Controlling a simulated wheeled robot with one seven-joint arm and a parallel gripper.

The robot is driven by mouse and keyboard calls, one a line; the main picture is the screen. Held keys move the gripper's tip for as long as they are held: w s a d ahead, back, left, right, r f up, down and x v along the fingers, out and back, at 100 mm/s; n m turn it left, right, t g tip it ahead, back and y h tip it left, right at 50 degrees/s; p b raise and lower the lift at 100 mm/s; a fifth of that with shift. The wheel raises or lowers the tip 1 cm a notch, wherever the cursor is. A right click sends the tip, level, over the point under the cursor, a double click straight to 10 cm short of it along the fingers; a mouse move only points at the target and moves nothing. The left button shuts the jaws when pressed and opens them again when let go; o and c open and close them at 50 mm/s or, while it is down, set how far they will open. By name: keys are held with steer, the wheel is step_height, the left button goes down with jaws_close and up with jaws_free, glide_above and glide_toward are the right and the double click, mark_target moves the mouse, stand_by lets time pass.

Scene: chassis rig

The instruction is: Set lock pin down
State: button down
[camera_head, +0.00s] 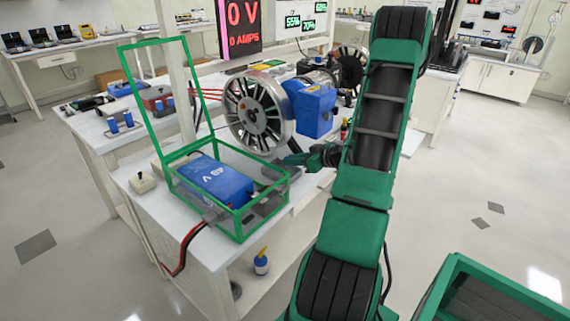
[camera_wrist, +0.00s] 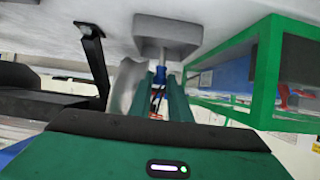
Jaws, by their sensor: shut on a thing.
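My gripper (camera_head: 298,159) is low over the bench, just right of the green-framed clear box (camera_head: 238,226). In the wrist view its two green fingers (camera_wrist: 160,78) close around a small blue piece, which appears to be the lock pin (camera_wrist: 160,75). Most of the pin is hidden between the fingers. A grey block (camera_wrist: 165,32) shows just beyond the fingertips; I cannot tell whether the pin touches it. In the head view the pin is too small to make out.
The box lid (camera_head: 124,63) stands open, with a blue 48 V battery (camera_head: 215,181) inside. A spoked wheel (camera_head: 258,112) and blue motor unit (camera_head: 316,109) stand behind my gripper. The green box frame (camera_wrist: 266,75) is close on the right in the wrist view.

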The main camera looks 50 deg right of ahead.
steer(key=x, duration=0.2)
steer(key=shift+w+f, duration=0.25)
steer(key=shift+f, duration=0.15)
steer(key=shift+w+f, duration=0.25)
steer(key=shift+f, duration=0.1)
steer(key=c, duration=1.6)
jaws_free()
steer(key=shift+c, duration=0.2)
steer(key=a+v, duration=0.1)
steer(key=v, duration=1.1)
steer(key=shift+d, duration=0.4)
